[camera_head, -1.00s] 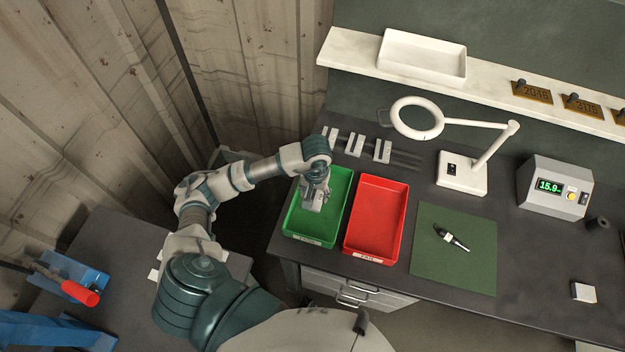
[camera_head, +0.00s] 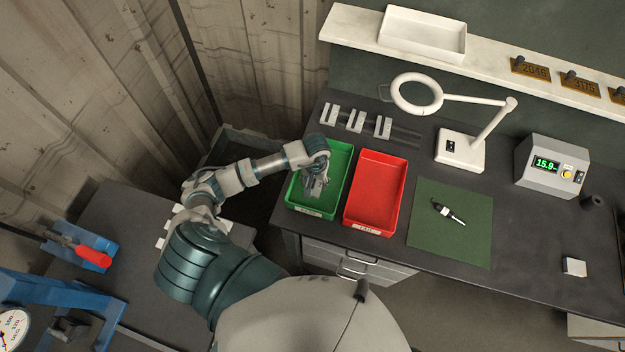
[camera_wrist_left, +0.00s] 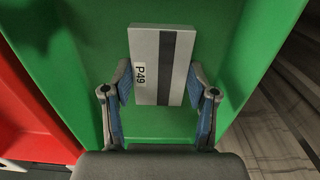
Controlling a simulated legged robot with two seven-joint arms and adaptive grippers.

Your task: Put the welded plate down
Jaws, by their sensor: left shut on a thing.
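My left gripper (camera_head: 316,187) is over the green tray (camera_head: 333,162), its fingers pointing down into it. In the left wrist view, the fingers (camera_wrist_left: 161,98) are shut on the welded plate (camera_wrist_left: 151,62), a grey plate with a dark stripe and a label reading P49. The green tray (camera_wrist_left: 100,30) fills most of the space behind the plate. I cannot tell whether the plate touches the tray floor. The plate is hard to make out in the head view. My right gripper is not in view.
The red tray (camera_head: 375,190) is empty, right beside the green one. A green mat (camera_head: 450,250) with a small dark tool (camera_head: 448,213), a magnifier lamp (camera_head: 460,150) and a meter box (camera_head: 550,168) are further right. Grey pieces (camera_head: 356,121) stand behind the trays.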

